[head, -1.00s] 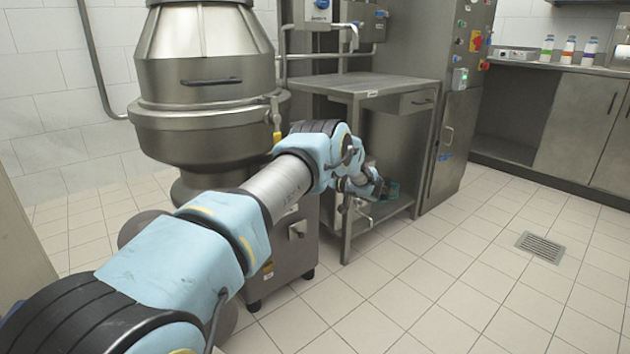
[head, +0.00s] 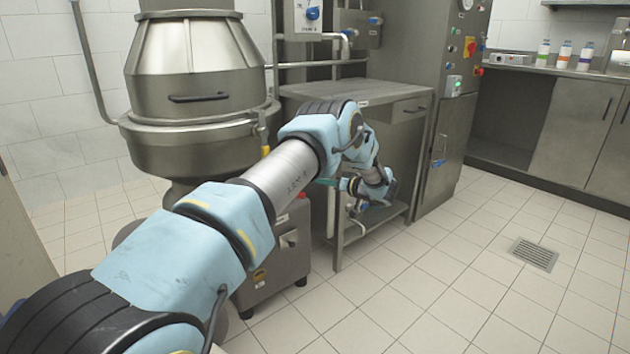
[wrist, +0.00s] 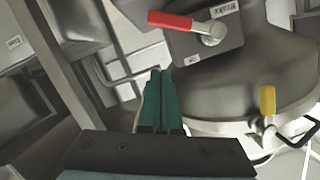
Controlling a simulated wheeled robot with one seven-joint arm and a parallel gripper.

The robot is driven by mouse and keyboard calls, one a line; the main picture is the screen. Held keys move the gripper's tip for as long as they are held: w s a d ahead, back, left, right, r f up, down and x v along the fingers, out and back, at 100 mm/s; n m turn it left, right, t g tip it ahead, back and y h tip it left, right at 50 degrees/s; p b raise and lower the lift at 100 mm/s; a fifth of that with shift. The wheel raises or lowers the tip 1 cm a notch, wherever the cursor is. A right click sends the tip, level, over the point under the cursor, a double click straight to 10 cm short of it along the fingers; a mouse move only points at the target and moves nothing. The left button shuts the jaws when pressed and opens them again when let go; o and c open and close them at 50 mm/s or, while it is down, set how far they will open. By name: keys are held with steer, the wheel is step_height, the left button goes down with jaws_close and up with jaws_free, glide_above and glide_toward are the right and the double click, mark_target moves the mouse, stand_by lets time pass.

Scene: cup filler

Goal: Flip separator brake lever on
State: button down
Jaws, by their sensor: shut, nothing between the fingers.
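The brake lever (wrist: 180,22) has a red grip and a round metal pivot. It is mounted on a grey box (wrist: 205,42) labelled "Brake", at the top of the wrist view. In the head view I cannot make the lever out clearly. The steel separator (head: 195,75) stands at the left in the head view. My gripper (wrist: 161,72) has teal fingers, shut together and empty. Its tips appear just below the box in the wrist view, apart from the red grip. In the head view my gripper (head: 326,182) shows partly behind my arm, pointing left toward the separator.
A yellow-handled clamp (wrist: 267,100) is on the separator's side, right of my fingers in the wrist view. A steel table (head: 360,92) with a lower shelf stands close to my wrist. A control cabinet (head: 455,120) is beyond it. The tiled floor at right is clear.

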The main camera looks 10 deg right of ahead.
steer(key=shift+v, duration=1.5)
steer(key=w+a+r+m+t+h, duration=0.1)
steer(key=w+a+r+m+h, duration=0.1)
steer(key=w+r+h, duration=0.5)
steer(key=s+a+r+m+g+h, duration=0.1)
steer(key=s+a+r+h, duration=0.15)
steer(key=a+r, duration=0.35)
steer(key=s+a+f+g, duration=0.1)
steer(key=s+a+g, duration=0.3)
steer(key=s+a, duration=0.7)
steer(key=s+a+f+g+y, duration=0.1)
steer(key=s+a+g, duration=0.45)
steer(key=s, duration=0.95)
steer(key=s+a+g, duration=0.2)
steer(key=s+a, duration=0.8)
steer(key=s, duration=0.2)
step_height(320, 180, up, 24)
steer(key=p, duration=2.4)
steer(key=shift+w+n+p, duration=0.15)
steer(key=shift+n+p, duration=0.15)
